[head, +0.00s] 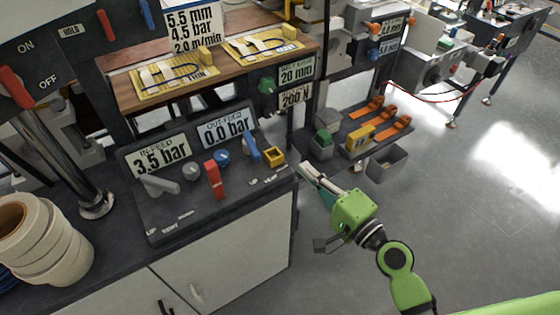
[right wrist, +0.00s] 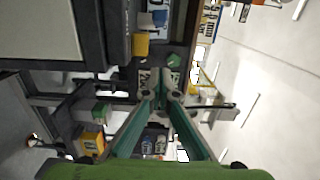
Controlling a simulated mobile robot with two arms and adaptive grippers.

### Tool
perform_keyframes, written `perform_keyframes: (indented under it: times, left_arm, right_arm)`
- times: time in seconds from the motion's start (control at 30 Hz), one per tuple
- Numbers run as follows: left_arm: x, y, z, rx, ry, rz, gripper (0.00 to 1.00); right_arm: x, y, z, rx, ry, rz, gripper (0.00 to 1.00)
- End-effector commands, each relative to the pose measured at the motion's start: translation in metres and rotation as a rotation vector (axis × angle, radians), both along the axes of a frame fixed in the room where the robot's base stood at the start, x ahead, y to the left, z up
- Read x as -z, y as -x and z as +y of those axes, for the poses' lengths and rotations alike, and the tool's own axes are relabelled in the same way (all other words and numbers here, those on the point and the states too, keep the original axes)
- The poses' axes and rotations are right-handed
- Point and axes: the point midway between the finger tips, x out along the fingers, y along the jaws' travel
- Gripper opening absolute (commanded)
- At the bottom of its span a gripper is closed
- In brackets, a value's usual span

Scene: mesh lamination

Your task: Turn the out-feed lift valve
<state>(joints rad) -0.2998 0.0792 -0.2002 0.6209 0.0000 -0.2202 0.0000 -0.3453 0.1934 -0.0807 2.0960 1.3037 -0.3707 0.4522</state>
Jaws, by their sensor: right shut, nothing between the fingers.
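The control panel (head: 225,200) has an IN-FEED readout (head: 160,154) of 3.5 bar and an OUT-FEED readout (head: 227,130) of 0.0 bar. Below the OUT-FEED readout are a blue knob (head: 222,157) and a blue lever (head: 250,147). A red lever (head: 213,180) stands at the panel's middle, with a grey lever (head: 160,185) and grey knob (head: 191,172) to its left. The small labels are too blurred to show which is the lift valve. My right gripper (head: 306,172) is shut and empty, just right of the panel, apart from the levers. It also shows in the right wrist view (right wrist: 161,94).
A yellow block (head: 273,156) sits at the panel's right end. A shelf (head: 350,135) with orange tools (head: 390,125) and a grey bin (head: 387,164) stand beyond my right gripper. White rolls (head: 40,240) stand at left. Open floor (head: 460,220) lies to the right.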

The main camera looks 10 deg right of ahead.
Motion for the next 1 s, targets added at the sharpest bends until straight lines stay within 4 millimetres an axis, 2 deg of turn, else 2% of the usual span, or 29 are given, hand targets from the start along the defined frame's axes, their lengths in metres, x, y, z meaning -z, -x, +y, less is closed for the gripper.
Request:
perform_keyframes:
  times: [0.17, 0.5, 0.73, 1.0]
  left_arm:
    - [-0.012, 0.000, 0.000, 0.000, 0.000, 0.000, 0.40]
    - [-0.028, 0.000, 0.000, 0.000, 0.000, 0.001, 0.40]
    - [-0.038, 0.001, 0.000, 0.000, 0.000, 0.001, 0.40]
    - [-0.039, 0.001, 0.000, 0.000, 0.000, 0.001, 0.40]
  right_arm:
    - [-0.006, -0.022, 0.013, -0.001, -0.002, -0.002, 0.00]
    - [-0.004, -0.085, 0.048, -0.001, -0.001, -0.002, 0.00]
    - [-0.002, -0.076, 0.078, -0.002, 0.000, 0.001, 0.00]
    - [0.000, -0.074, 0.087, -0.002, 0.002, 0.000, 0.00]
